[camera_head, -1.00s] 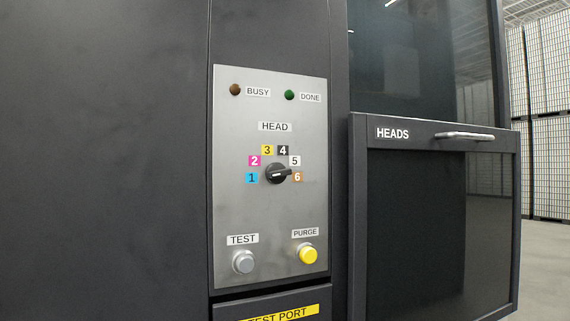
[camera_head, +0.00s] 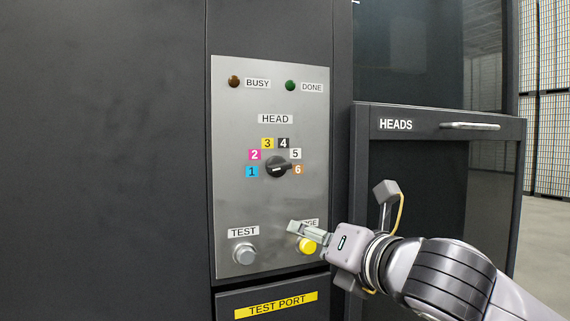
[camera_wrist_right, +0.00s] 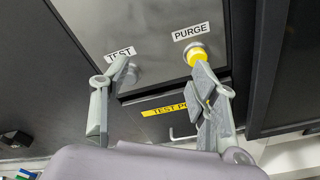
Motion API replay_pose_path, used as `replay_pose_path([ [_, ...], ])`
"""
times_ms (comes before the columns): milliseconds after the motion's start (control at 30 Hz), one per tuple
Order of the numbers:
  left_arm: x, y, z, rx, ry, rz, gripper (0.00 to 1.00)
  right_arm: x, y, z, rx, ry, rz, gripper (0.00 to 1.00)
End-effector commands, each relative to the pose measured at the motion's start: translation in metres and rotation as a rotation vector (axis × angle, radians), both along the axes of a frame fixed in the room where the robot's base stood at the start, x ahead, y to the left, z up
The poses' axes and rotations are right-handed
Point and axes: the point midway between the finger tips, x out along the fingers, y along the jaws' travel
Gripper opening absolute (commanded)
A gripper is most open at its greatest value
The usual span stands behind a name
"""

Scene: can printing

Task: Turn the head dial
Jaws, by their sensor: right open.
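The head dial (camera_head: 278,168) is a black knob on the grey control panel (camera_head: 232,200), below the HEAD label. Colored number labels 1 to 6 arc over it. My right gripper (camera_head: 306,232) is below and right of the dial, in front of the yellow PURGE button (camera_head: 306,245), apart from the dial. In the right wrist view my right gripper (camera_wrist_right: 163,72) is open and empty, its fingers spread. The dial is not visible there. My left gripper is not in view.
A silver TEST button (camera_head: 244,254) is at the panel's lower left. BUSY (camera_head: 234,82) and DONE (camera_head: 290,86) lamps are at the top. The TEST PORT (camera_head: 276,306) is below. The HEADS cabinet (camera_head: 440,165) with a bar handle (camera_head: 470,126) stands out on the right.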

Motion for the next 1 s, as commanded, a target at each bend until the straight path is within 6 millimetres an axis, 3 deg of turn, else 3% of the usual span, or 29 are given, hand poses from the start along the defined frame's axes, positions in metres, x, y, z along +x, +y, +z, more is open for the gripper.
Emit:
replay_pose_path([
  [33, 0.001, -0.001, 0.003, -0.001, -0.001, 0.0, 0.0, -0.014, -0.001, 0.024, -0.086, -0.073, 0.008, 0.55],
  [200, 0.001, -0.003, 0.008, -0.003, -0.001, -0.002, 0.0, -0.053, -0.006, 0.07, -0.358, -0.257, 0.015, 0.55],
  [333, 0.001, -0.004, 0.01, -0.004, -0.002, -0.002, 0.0, -0.076, -0.011, 0.091, -0.509, -0.351, 0.006, 0.55],
  [500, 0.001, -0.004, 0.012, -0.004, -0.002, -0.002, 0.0, -0.09, -0.015, 0.102, -0.616, -0.41, -0.004, 0.55],
  [733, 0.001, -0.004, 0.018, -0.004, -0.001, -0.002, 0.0, -0.075, -0.008, 0.105, -0.635, -0.417, -0.003, 0.55],
  [1000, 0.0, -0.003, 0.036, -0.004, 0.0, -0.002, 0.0, -0.022, 0.014, 0.107, -0.633, -0.416, -0.003, 0.55],
])
